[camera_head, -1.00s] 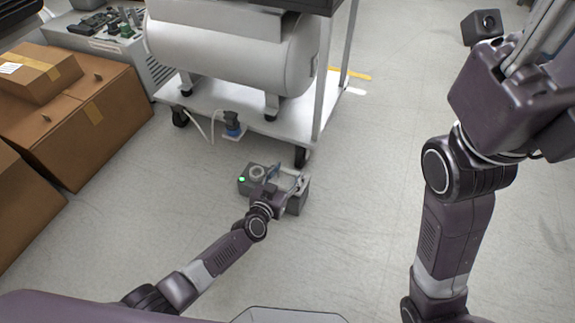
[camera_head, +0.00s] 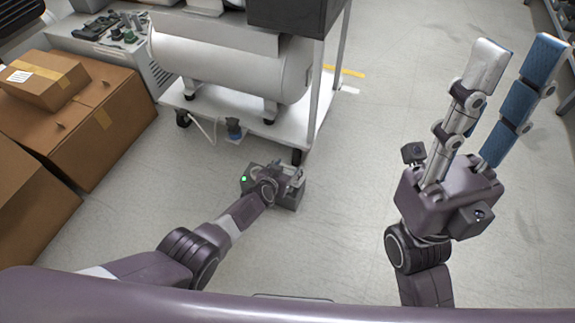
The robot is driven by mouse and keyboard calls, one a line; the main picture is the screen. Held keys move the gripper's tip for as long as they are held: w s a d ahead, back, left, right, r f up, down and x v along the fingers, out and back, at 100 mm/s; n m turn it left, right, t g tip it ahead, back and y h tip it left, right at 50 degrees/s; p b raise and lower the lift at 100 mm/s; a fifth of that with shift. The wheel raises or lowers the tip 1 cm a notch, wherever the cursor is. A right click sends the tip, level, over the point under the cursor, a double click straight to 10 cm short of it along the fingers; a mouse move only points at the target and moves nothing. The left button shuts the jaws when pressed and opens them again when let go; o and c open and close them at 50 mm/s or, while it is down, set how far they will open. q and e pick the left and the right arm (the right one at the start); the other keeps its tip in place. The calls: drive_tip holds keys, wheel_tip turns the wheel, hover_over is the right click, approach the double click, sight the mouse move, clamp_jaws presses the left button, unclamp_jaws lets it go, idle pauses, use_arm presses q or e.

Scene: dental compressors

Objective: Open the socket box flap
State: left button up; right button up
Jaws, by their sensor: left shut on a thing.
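The socket box (camera_head: 289,203) is a small grey box on the floor in front of the compressor cart, with a green light on its left end. My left gripper (camera_head: 275,176) is at the top of the box, shut on what appears to be its flap. My wrist hides most of the fingers and the flap, so I cannot tell the flap's angle. My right gripper (camera_head: 518,58) is raised at the right, away from the box, its two long fingers apart and empty.
A white cart (camera_head: 262,126) with a compressor tank (camera_head: 225,62) stands just behind the box. A blue plug (camera_head: 233,128) hangs at the cart's edge. Cardboard boxes (camera_head: 85,125) are stacked at the left. The floor (camera_head: 345,180) right of the box is clear.

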use_arm(q)
drive_tip(key=shift+w+a, duration=0.15)
drive_tip(key=shift+a, duration=0.1)
idle(0.3)
